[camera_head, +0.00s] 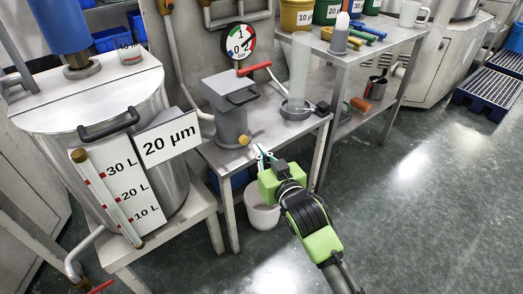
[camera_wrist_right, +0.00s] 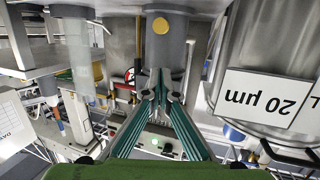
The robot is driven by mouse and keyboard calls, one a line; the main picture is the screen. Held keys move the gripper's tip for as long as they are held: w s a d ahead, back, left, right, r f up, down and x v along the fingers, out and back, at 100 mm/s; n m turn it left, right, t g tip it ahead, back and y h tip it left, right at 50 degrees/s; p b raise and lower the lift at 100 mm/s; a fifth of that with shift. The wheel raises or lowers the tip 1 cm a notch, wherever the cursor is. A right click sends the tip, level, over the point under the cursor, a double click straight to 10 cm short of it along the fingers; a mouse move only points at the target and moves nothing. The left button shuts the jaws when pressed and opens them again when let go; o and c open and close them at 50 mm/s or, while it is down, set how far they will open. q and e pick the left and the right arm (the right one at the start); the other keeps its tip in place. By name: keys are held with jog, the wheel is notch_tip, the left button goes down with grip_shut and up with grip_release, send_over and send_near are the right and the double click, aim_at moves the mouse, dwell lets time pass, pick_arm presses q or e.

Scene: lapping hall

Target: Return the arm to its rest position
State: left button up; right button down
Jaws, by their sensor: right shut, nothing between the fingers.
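My right arm (camera_head: 318,235) comes in from the lower right with green and black links. My right gripper (camera_head: 261,152) is shut and empty, its fingers in front of the small metal table's front edge. In the right wrist view its teal fingers (camera_wrist_right: 160,82) come together at the tips with nothing between them. A grey cylindrical unit (camera_head: 231,121) with a yellow knob (camera_head: 244,140) stands on the table just beyond and left of the fingers. It also shows, upside down, in the right wrist view (camera_wrist_right: 166,40). My left gripper is not in view.
A large steel tank (camera_head: 165,95) labelled 20 µm stands at left. A clear cylinder (camera_head: 299,70) stands on the small table (camera_head: 205,152). A white bucket (camera_head: 262,217) is below my gripper. A shelf table (camera_head: 345,50) stands behind. The floor (camera_head: 420,210) at right is clear.

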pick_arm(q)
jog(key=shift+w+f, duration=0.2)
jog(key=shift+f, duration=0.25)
pick_arm(e)
jog(key=shift+s+d+r, duration=0.1)
jog(key=shift+s+d, duration=0.1)
jog(key=shift+s, duration=0.3)
